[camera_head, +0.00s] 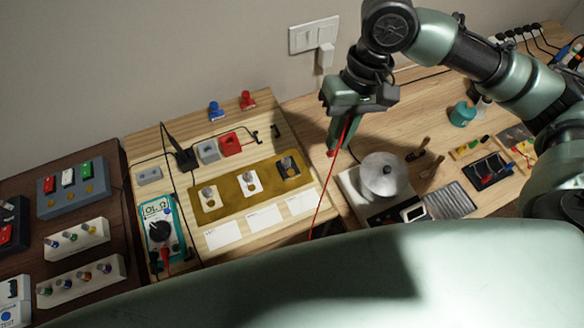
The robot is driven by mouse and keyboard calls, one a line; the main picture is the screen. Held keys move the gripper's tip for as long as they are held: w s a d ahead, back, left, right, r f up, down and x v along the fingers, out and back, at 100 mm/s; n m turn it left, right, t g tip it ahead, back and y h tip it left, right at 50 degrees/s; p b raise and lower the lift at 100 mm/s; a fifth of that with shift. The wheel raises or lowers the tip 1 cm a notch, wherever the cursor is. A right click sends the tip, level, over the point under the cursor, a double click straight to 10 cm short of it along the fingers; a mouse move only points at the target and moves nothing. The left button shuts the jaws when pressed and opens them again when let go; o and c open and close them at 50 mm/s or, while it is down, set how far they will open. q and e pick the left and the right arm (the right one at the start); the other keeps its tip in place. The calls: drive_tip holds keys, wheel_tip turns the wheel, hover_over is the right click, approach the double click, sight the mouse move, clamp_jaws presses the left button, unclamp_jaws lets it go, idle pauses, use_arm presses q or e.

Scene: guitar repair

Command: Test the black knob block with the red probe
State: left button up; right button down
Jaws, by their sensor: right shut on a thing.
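The black knob block (289,167) sits at the right end of a brass plate (226,203) on the light wooden board. A white knob block (249,184) and a paler one (208,199) sit on the same plate to its left. My right gripper (338,134) is shut on the red probe (331,153), which points down, to the right of the black knob block and apart from it. A red lead (322,200) hangs from it toward the front. A teal multimeter (160,228) with a dark dial lies at the board's left. My left gripper is not in view.
A round metal-topped device (384,175) stands right of the board. Grey and red blocks (230,144) and a black stand (184,156) are behind the plate. Pedals and knob strips (80,280) fill the dark left table. My own green body covers the front.

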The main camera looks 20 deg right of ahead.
drive_tip(key=shift+a, duration=0.1)
drive_tip(key=shift+t, duration=0.7)
drive_tip(key=shift+w+a+f, duration=0.4)
drive_tip(key=shift+a+f, duration=0.75)
drive_tip(key=shift+f, duration=0.1)
drive_tip(key=shift+w+a+f, duration=0.45)
drive_tip(key=shift+a+f, duration=0.75)
drive_tip(key=shift+f, duration=0.05)
drive_tip(key=shift+w+a+f, duration=0.4)
drive_tip(key=shift+a+f, duration=0.75)
drive_tip(key=shift+f, duration=0.1)
drive_tip(key=shift+p, duration=1.4)
drive_tip(key=shift+f, duration=0.6)
drive_tip(key=shift+p, duration=0.65)
idle(0.8)
